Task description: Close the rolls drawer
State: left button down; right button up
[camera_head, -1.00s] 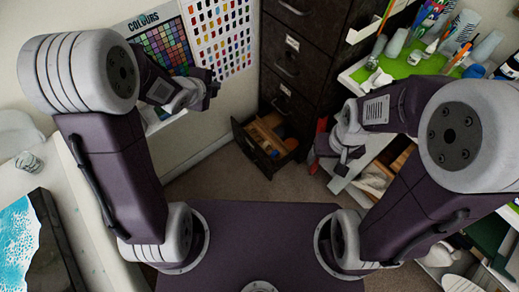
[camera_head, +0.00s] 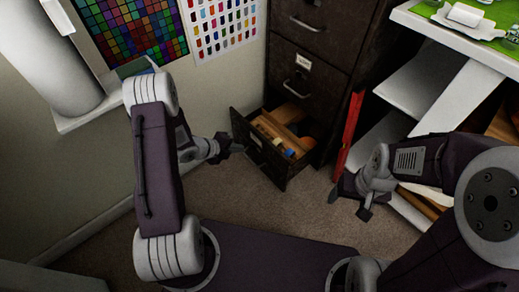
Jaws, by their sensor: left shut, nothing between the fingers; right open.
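The rolls drawer (camera_head: 258,157) is the bottom drawer of the dark filing cabinet (camera_head: 317,62). It stands pulled out near the floor, with wooden-coloured rolls and a few small coloured items inside. My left gripper (camera_head: 238,147) is shut and empty, at the left side of the drawer by its front; I cannot tell whether it touches. My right gripper (camera_head: 350,203) is open and empty, to the right of the drawer and apart from it.
A red upright object (camera_head: 348,133) leans right of the cabinet. A white shelf unit (camera_head: 409,86) stands at the right, with a green-topped surface above. A wall with colour charts (camera_head: 222,22) is on the left. Carpet (camera_head: 290,215) in front of the drawer is clear.

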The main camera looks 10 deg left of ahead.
aim_at(265, 142)
pick_arm(q)
jog(key=b+x, duration=0.2)
jog(key=x, duration=0.2)
jog(key=r+b+x, duration=0.1)
jog(key=b+x, duration=0.1)
jog(key=x, duration=0.2)
jog(key=w+d+b+x, duration=0.1)
jog(key=b+x, duration=0.1)
jog(key=x, duration=0.2)
jog(key=shift+w+r+b, duration=0.1)
jog(key=shift+r+b, duration=0.05)
jog(key=shift+b, duration=0.2)
jog(key=shift+w+d+r, duration=0.15)
jog(key=shift+w+d, duration=0.15)
jog(key=shift+w, duration=0.1)
pick_arm(e)
notch_tip(265, 142, down, 7)
pick_arm(q)
jog(key=shift+w, duration=0.1)
pick_arm(e)
jog(key=shift+r, duration=0.15)
